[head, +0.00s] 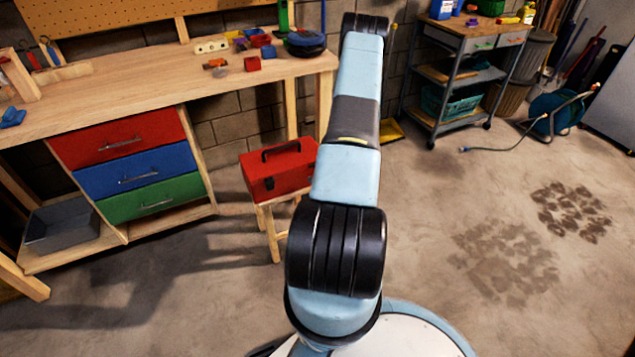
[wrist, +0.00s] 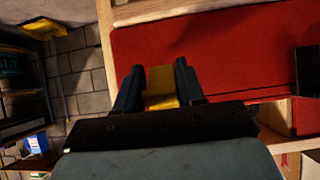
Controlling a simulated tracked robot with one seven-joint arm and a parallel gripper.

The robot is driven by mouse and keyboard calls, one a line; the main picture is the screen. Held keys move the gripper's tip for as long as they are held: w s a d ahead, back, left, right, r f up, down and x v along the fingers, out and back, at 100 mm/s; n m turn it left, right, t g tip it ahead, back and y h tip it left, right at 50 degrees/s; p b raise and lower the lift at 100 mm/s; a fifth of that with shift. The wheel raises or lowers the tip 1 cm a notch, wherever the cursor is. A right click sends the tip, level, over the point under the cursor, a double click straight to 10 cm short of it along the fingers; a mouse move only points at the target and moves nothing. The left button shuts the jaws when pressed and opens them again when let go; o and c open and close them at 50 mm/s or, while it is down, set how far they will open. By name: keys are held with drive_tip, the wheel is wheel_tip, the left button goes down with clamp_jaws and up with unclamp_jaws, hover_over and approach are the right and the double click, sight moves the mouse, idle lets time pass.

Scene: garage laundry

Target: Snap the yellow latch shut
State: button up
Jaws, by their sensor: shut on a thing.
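A red toolbox (head: 285,172) with a black handle sits on a small wooden stool in the head view, left of my arm. Its right part is hidden behind the arm. In the wrist view, my gripper (wrist: 157,76) has its two dark fingers on either side of the yellow latch (wrist: 161,92), shut on it. A broad red surface, likely the toolbox (wrist: 215,55), lies just beyond and right of the fingers. The gripper and latch are hidden by my arm in the head view, and the latch's exact angle cannot be told.
A wooden workbench (head: 90,85) with red, blue and green drawers stands left of the wooden stool (head: 268,225). A shelf cart (head: 466,75) stands at the back right, with a hose reel (head: 556,116) beside it. The floor (head: 440,200) at right is open.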

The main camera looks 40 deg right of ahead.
drive_tip(key=g, duration=0.2)
drive_tip(key=w+r+g+y, duration=0.1)
drive_tip(key=shift+w+d+r+g, duration=0.1)
drive_tip(key=shift+d+r+g, duration=0.05)
drive_tip(key=shift+g, duration=0.25)
drive_tip(key=shift+w+r+g+y, duration=0.1)
drive_tip(key=shift+w+g+y, duration=0.1)
drive_tip(key=shift+g, duration=0.5)
drive_tip(key=shift+w+r+g+y, duration=0.1)
drive_tip(key=shift+g+y, duration=0.1)
drive_tip(key=shift+g, duration=0.5)
drive_tip(key=o, duration=1)
drive_tip(key=shift+c, duration=0.2)
drive_tip(key=shift+d, duration=0.1)
drive_tip(key=v, duration=1.3)
drive_tip(key=shift+r, duration=0.4)
